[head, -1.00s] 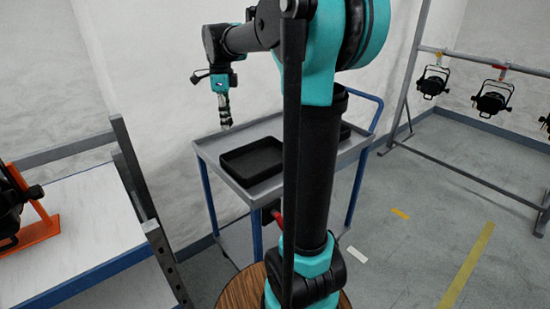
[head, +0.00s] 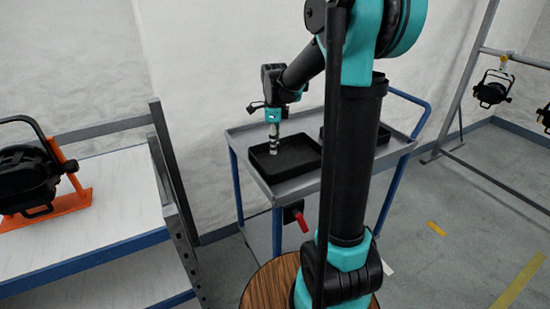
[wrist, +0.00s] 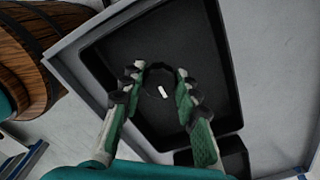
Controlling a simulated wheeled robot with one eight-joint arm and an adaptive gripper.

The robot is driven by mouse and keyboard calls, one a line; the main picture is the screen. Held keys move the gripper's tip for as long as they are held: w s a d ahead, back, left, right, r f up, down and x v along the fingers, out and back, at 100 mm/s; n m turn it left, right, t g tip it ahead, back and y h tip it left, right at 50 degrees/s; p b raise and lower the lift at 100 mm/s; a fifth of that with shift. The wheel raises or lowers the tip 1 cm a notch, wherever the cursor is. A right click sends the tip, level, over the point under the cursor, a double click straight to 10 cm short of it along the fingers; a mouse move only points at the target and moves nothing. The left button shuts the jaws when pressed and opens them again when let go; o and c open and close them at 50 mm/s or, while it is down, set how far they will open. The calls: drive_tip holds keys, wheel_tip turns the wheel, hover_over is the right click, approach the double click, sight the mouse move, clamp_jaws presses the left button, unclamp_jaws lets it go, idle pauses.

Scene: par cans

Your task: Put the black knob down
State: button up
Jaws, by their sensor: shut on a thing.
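The black knob (wrist: 158,74) is a dark round shape with a white mark, between my fingertips in the wrist view. It is hard to make out against the black tray behind it. My gripper (wrist: 160,76) is shut on it, with one finger on each side. In the head view my gripper (head: 274,151) points down over the left part of a shallow black tray (head: 291,174). The knob cannot be made out there. I cannot tell whether the knob touches the tray floor. The tray also fills much of the wrist view (wrist: 222,60).
The tray sits on a grey cart (head: 240,139) with blue legs. A second black tray (head: 383,135) is partly behind my arm. A black lamp on an orange stand (head: 72,201) is on the white bench at left. Lamps (head: 491,92) hang from a rack at right.

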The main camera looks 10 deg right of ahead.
sight(274, 165)
drive_tip(key=shift+f, duration=3)
drive_tip(key=shift+f, duration=0.1)
drive_tip(key=o, duration=1)
drive_tip(key=shift+o, duration=0.2)
wheel_tip(274, 165, up, 12)
drive_tip(key=shift+r, duration=0.15)
